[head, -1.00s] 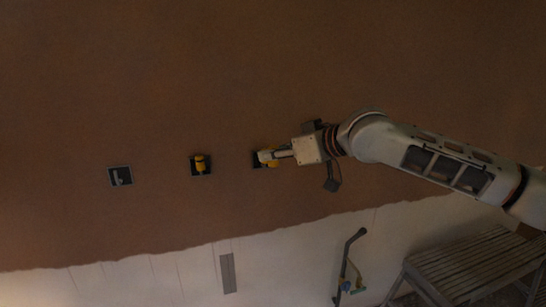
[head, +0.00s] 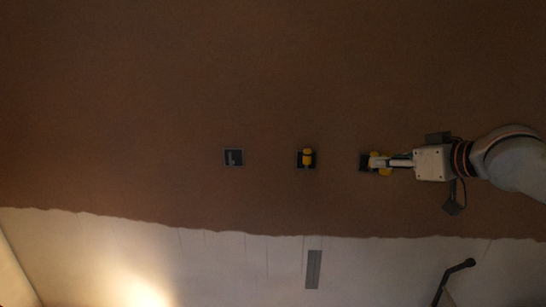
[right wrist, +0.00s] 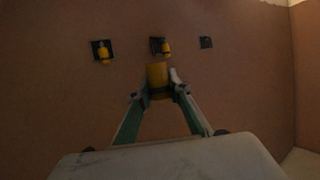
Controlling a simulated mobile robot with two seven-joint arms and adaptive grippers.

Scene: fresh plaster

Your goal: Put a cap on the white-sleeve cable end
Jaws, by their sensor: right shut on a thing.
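My right gripper (head: 378,162) reaches in from the right in the head view, in front of the right wall box (head: 364,162). In the right wrist view its fingers (right wrist: 158,92) are shut on a yellow cap (right wrist: 158,76), clear of the boxes in that picture. The left wall box (head: 234,163) holds a pale, uncapped cable end (head: 234,157); its sleeve colour is hard to tell. The middle box has a yellow cap (head: 307,157) on its cable. The right box's yellow-capped end shows in the right wrist view (right wrist: 104,54), and my gripper partly covers it in the head view. My left gripper is out of view.
The boxes sit in a row in brown plaster (head: 290,80). Below its wavy edge is pale bare wall with a grey strip (head: 313,269). A dark-handled tool (head: 455,275) stands at lower right. The wall in front of the left and middle boxes is clear.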

